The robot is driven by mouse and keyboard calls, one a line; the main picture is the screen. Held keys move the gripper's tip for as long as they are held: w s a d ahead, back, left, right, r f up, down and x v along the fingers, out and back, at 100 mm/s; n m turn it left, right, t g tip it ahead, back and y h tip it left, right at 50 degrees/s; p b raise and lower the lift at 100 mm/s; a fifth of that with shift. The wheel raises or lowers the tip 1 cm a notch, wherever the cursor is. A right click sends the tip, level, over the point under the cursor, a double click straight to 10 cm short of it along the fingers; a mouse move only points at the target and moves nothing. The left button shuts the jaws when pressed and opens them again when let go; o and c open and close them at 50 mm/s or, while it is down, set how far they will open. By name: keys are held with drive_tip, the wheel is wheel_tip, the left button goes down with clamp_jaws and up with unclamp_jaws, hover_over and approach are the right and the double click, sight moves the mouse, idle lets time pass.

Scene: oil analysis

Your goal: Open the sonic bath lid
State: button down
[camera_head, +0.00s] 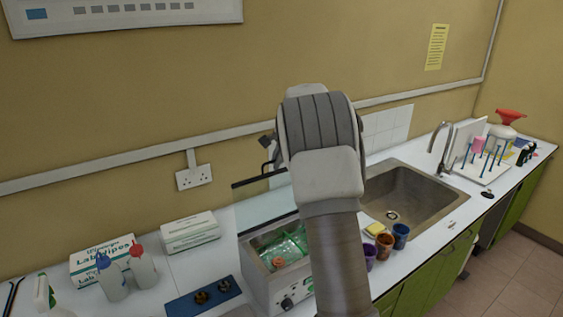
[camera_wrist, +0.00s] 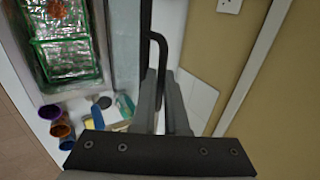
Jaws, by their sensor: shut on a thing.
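The sonic bath (camera_head: 262,287) is a grey box on the counter, partly hidden behind my arm. Its lid (camera_head: 250,208), a clear panel with a dark edge, stands raised at the back of the bath. In the wrist view the lid shows nearly edge-on as a dark strip (camera_wrist: 146,40), beside the bath's grey rim (camera_wrist: 121,45). My gripper (camera_wrist: 164,95) is shut on the lid's black bent handle (camera_wrist: 161,50). In the head view my wrist hides most of the gripper. Green-framed contents lie inside the open bath.
A sink (camera_head: 412,205) is right of the bath, with coloured cups (camera_head: 384,243) and a yellow sponge (camera_head: 375,229) between. Left are a wipes box (camera_head: 95,262), wash bottles (camera_head: 112,281) and a blue tray (camera_head: 190,302). The wall with a socket (camera_head: 193,177) is close behind.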

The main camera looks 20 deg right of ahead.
drive_tip(key=shift+w+a+f+g, duration=0.1)
drive_tip(key=shift+w+g, duration=0.2)
drive_tip(key=shift+w, duration=0.25)
drive_tip(key=shift+w+a+f+g, duration=0.1)
drive_tip(key=shift+w+g, duration=0.2)
drive_tip(key=shift+w, duration=0.25)
drive_tip(key=c, duration=1)
unclamp_jaws()
drive_tip(key=shift+o, duration=0.2)
drive_tip(key=shift+f, duration=0.1)
drive_tip(key=shift+s, duration=0.1)
drive_tip(key=b+v, duration=0.1)
drive_tip(key=v, duration=1.7)
drive_tip(key=shift+w, duration=0.2)
